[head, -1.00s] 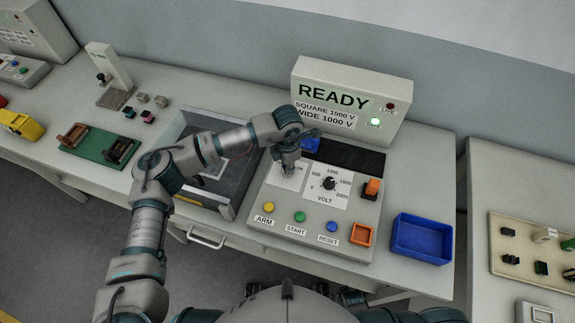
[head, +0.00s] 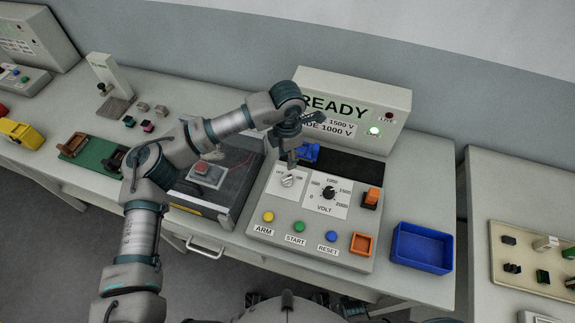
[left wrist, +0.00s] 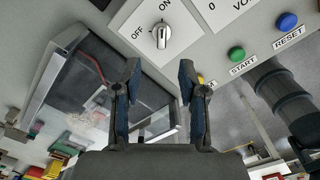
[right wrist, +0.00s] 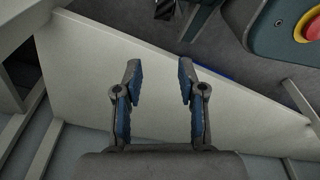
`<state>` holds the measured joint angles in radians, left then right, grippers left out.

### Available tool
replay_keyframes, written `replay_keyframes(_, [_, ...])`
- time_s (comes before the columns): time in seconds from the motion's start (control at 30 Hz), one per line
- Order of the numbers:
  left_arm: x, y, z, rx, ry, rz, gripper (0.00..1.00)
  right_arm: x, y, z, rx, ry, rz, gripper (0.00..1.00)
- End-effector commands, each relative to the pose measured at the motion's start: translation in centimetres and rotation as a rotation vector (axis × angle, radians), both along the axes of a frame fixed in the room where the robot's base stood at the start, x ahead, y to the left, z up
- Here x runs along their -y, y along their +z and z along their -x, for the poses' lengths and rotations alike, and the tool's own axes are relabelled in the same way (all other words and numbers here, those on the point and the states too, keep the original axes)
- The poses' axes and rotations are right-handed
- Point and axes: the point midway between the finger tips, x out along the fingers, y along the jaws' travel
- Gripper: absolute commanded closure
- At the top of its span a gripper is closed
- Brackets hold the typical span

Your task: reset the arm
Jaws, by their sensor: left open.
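My left gripper (head: 291,150) is above the panel of the test console (head: 290,258), in front of the READY display (head: 385,108). In the left wrist view its fingers (left wrist: 158,78) are spread with nothing between them. The OFF/ON knob (head: 287,181) lies below the gripper, apart from it, and shows clearly in the left wrist view (left wrist: 160,37). My right gripper (right wrist: 159,80) is open and empty over the floor, below a pale table edge. It is not in the head view.
The console has a yellow ARM button (head: 268,216), green START button (head: 299,227), blue RESET button (head: 331,236) and VOLT dial (head: 328,192). A dark tray with a clear cover (head: 205,186) stands to its left. A blue bin (head: 421,247) stands to its right.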

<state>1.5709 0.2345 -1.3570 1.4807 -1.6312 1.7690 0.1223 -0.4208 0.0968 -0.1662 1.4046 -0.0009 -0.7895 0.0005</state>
Motion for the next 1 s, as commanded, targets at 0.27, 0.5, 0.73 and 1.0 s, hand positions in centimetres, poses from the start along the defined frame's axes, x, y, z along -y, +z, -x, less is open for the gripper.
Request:
replay_keyframes(0.27, [0.0, 1.9, 0.0, 0.000, 0.000, 0.000, 0.58, 0.0, 0.0, 0.0, -0.001, 0.000, 0.000, 0.60])
replay_keyframes(0.5, [0.0, 1.9, 0.0, 0.000, 0.000, 0.000, 0.58, 0.0, -0.1, 0.0, -0.003, 0.000, 0.001, 0.60])
replay_keyframes(0.73, [0.0, 1.9, 0.0, 0.000, 0.000, 0.000, 0.58, 0.0, 0.0, -0.1, -0.002, 0.000, 0.000, 0.60])
replay_keyframes(1.0, [0.0, 7.0, 0.1, 0.019, 0.000, 0.000, 0.58, 0.7, -0.9, 3.7, -0.019, 0.008, 0.005, 0.60])
